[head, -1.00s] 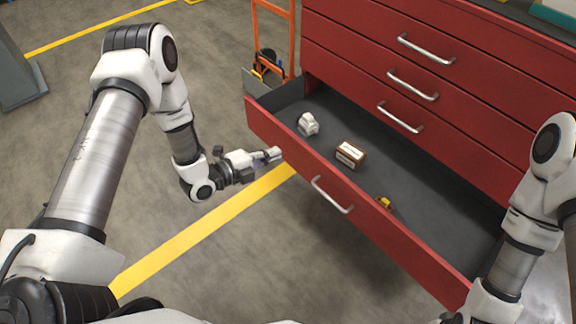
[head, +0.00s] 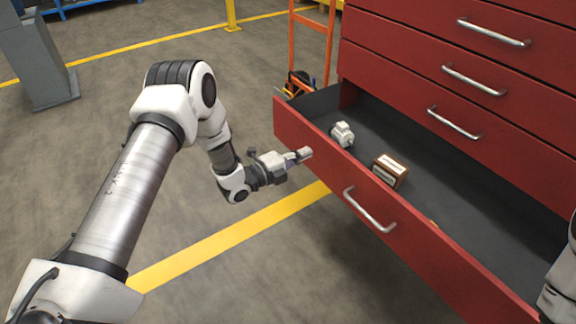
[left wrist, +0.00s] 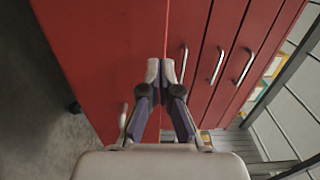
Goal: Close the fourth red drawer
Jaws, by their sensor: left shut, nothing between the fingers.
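The fourth red drawer (head: 430,262) stands pulled out of the red cabinet, below several shut drawers. Its silver bar handle (head: 369,210) is on the front panel. Inside lie a small white-grey part (head: 342,133) and a brown box with a white label (head: 390,170). My left gripper (head: 305,154) is shut and empty, at the outer face of the drawer front, left of the handle. I cannot tell whether it touches. In the left wrist view, the shut fingertips (left wrist: 160,70) lie over the red drawer front (left wrist: 100,50). My right gripper is out of view.
An orange hand truck (head: 312,45) stands behind the drawer's left end. A grey post (head: 38,55) stands at the far left. Yellow lines (head: 235,238) cross the grey floor, which is open left of the drawer.

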